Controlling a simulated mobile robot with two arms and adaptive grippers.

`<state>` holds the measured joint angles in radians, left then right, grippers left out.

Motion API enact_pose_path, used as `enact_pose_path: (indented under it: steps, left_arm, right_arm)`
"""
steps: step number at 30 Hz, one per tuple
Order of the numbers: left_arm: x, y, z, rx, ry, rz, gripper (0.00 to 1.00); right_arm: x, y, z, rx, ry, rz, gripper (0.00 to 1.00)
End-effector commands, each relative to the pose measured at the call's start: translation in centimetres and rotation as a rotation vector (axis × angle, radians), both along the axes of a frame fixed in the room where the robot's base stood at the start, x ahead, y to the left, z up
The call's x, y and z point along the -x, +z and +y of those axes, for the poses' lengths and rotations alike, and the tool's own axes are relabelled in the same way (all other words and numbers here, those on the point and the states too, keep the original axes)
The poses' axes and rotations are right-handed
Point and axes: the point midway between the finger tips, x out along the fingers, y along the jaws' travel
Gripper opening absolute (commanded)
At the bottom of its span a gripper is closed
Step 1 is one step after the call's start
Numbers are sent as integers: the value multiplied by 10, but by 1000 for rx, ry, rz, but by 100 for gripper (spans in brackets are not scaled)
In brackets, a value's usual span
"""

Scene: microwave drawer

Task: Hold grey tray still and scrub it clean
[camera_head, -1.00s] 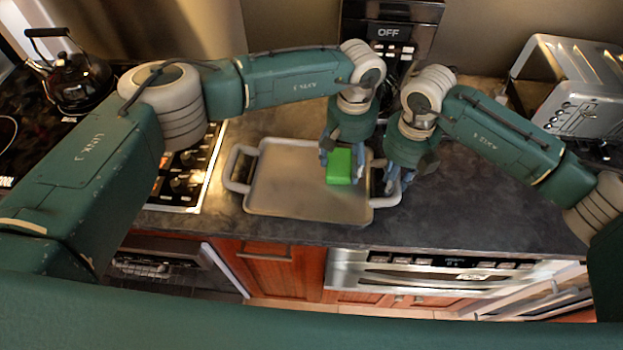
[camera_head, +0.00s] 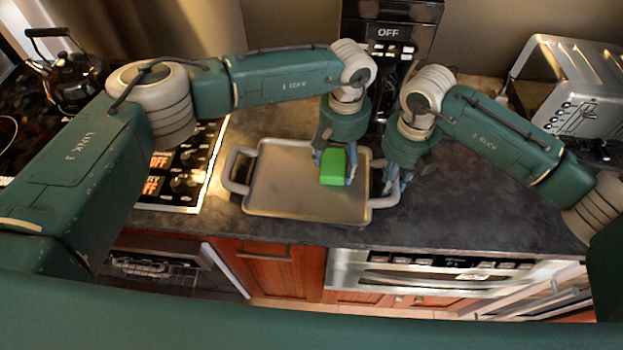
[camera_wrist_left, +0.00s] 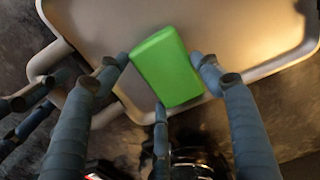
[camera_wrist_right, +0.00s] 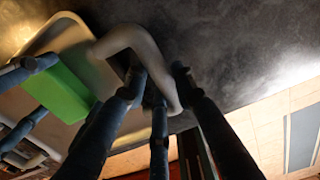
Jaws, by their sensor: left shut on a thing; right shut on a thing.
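The grey tray (camera_head: 284,193) lies flat on the dark counter, with a handle at its left and right ends. A green sponge block (camera_head: 333,167) is in my left gripper (camera_head: 335,177), over the right part of the tray. In the left wrist view the sponge (camera_wrist_left: 167,66) sits between the fingers, over the tray surface (camera_wrist_left: 100,22). I cannot tell whether it touches the tray. My right gripper (camera_head: 393,186) is shut on the tray's right handle. In the right wrist view the handle (camera_wrist_right: 140,42) passes between its fingers.
A stove (camera_head: 185,175) with knobs is left of the tray, with a black kettle (camera_head: 75,82) behind. A coffee machine (camera_head: 391,30) stands at the back, and a silver toaster (camera_head: 578,95) at the back right. The counter right of the tray (camera_head: 480,205) is clear.

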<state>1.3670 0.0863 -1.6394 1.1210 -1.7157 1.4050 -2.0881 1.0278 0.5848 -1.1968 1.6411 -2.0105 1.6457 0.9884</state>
Motion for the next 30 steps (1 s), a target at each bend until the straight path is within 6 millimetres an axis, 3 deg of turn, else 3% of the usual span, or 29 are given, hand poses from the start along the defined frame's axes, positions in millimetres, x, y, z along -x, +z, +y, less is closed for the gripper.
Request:
enact_pose_path:
  steps: [7,30]
  left_arm:
    - [-1,0,21,-7,5,1,18]
    - [-2,-2,52,-5,3,0,18]
  right_arm:
    - [-1,1,-3,6,-7,-3,0]
    - [-1,0,-2,4,-4,-2,0]
